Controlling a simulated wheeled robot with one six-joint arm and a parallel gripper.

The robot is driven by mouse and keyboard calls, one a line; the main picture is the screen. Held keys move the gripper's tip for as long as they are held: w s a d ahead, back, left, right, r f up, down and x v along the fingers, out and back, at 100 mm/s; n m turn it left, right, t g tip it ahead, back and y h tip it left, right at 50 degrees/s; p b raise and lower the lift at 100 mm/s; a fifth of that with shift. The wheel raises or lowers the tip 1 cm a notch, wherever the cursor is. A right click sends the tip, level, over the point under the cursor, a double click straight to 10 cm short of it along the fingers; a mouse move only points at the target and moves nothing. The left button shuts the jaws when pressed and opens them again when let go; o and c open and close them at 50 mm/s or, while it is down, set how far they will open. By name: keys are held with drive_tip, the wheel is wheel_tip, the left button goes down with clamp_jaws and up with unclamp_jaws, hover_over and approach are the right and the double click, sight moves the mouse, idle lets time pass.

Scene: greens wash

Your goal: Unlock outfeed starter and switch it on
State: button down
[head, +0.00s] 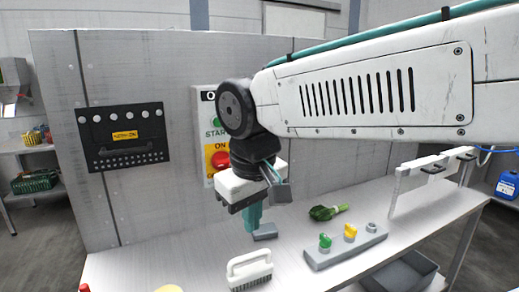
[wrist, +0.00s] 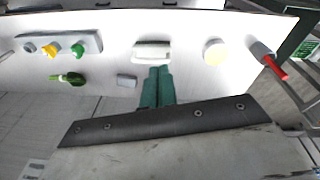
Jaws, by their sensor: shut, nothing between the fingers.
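The starter box (head: 207,96) is on the grey upright panel, partly hidden behind my arm. It shows a green START button (head: 216,122) and a red control (head: 221,159) on yellow beside the word ON. Any lock on it cannot be made out. My gripper (head: 252,224) points down in front of the box, over the white table. Its teal fingers (wrist: 158,72) are shut with nothing between them. A grey holder (head: 345,250) on the table carries a green piece (head: 325,241), a yellow piece (head: 350,231) and a grey piece (head: 372,227).
A yellow disc (wrist: 215,52) and a red-tipped item (wrist: 275,66) are farther along. A black board (head: 124,137) hangs left of the box.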

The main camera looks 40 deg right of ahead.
sight(223, 162)
drive_tip(key=w+d+r+m+t+h, duration=0.15)
drive_tip(key=w+d+r, duration=0.35)
drive_tip(key=w, duration=0.5)
drive_tip(key=w+d+r+m+h, duration=0.1)
drive_tip(key=w+d+r+h, duration=0.1)
drive_tip(key=w+r, duration=0.75)
drive_tip(key=d+r+x, duration=0.1)
drive_tip(key=d+x, duration=0.1)
drive_tip(key=x, duration=1.2)
drive_tip(key=shift+d, duration=0.4)
drive_tip(key=shift+d+f+h, duration=0.1)
drive_tip(key=shift+f+h, duration=0.05)
drive_tip(key=shift+h, duration=0.1)
